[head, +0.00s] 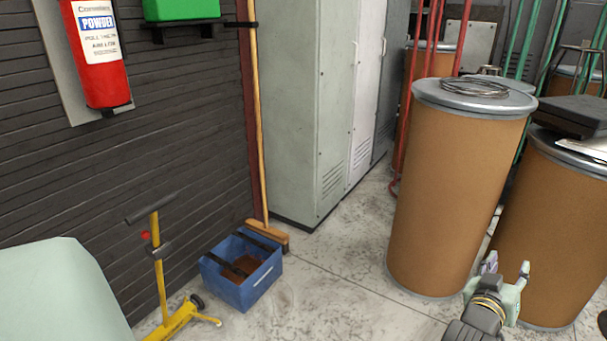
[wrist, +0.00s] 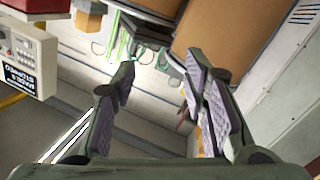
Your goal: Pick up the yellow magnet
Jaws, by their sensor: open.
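A yellow wheeled tool (head: 161,275) stands on the floor at the lower left of the head view. It has an upright post, a dark crossbar handle, a red knob and a small dark wheel. It is the only thing in view that could be the yellow magnet, but I cannot tell for sure. The pale green shape at the lower left stands close to its base. My gripper (head: 507,265) is at the lower right of the head view, far from it, in front of the brown drums. In the wrist view my gripper (wrist: 160,85) is open with nothing between its fingers.
A blue crate (head: 242,291) and a broom (head: 264,232) stand right of the yellow tool. Grey cabinets (head: 303,110) stand behind. A brown drum (head: 445,190) with coiled wire on its lid is close to my gripper. Bare floor (head: 335,290) lies between crate and drum.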

